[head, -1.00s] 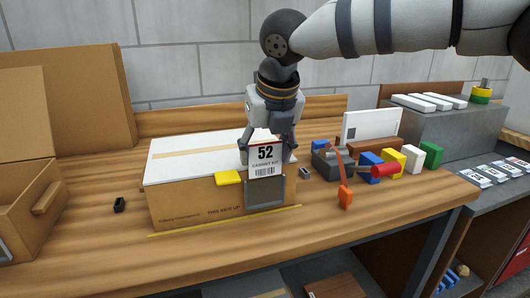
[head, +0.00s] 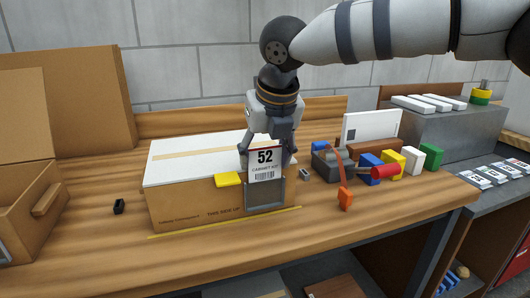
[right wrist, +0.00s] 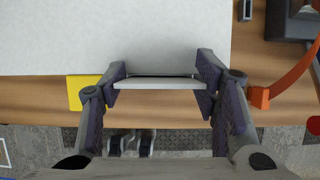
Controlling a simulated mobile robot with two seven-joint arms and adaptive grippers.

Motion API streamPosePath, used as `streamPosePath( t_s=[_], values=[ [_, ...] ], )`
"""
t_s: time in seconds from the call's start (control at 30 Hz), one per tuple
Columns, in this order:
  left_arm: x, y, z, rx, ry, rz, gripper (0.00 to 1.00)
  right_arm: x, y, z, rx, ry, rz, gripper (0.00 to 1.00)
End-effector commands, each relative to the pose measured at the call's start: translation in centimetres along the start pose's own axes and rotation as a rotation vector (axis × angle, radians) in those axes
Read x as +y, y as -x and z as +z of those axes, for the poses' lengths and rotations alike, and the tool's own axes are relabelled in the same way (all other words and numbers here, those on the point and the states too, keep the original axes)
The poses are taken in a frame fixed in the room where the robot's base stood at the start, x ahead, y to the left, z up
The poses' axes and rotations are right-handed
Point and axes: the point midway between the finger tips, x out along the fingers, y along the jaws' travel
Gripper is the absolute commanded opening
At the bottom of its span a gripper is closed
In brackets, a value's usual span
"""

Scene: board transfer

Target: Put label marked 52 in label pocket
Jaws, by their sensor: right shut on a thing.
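The label marked 52 (head: 265,160) is white with a barcode and stands upright in the head view. My right gripper (head: 267,150) is shut on it from above; in the right wrist view the gripper (right wrist: 160,85) pinches the label's edge (right wrist: 158,83) between both fingers. The grey label pocket (head: 265,197) is on the front face of the cardboard box (head: 185,208). The label's lower edge overlaps the upper part of the pocket; I cannot tell whether it is inside or in front. My left gripper is not in view.
A yellow note (head: 228,180) hangs at the box's front top edge, left of the label. Right of the box are a dark grey holder (head: 330,165), an orange-handled tool (head: 345,198) and coloured blocks (head: 392,163). Several other labels (head: 490,176) lie at the far right.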

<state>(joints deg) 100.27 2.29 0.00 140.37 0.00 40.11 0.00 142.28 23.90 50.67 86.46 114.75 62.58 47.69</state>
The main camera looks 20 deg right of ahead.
Motion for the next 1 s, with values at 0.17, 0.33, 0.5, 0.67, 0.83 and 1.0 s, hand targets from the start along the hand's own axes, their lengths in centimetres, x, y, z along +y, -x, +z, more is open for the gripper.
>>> streamPosePath(
  t_s=[0.17,0.33,0.5,0.67,0.83,1.0],
  values=[
    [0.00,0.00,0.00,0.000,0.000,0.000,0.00,-0.01,-0.27,-0.13,0.001,0.000,0.000,0.45],
    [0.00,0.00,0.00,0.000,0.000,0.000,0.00,-0.01,-0.20,-0.07,0.001,0.000,0.000,0.45],
    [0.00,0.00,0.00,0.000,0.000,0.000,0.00,-0.01,0.11,0.18,0.000,-0.001,-0.001,0.45],
    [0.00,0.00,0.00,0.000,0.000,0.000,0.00,-0.02,0.48,0.46,0.000,-0.001,-0.001,0.45],
    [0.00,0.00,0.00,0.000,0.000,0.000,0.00,0.00,0.67,0.60,0.000,0.000,0.000,0.45],
    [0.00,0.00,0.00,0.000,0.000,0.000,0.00,-0.01,0.66,0.59,0.000,0.000,0.000,0.45]
  ],
)
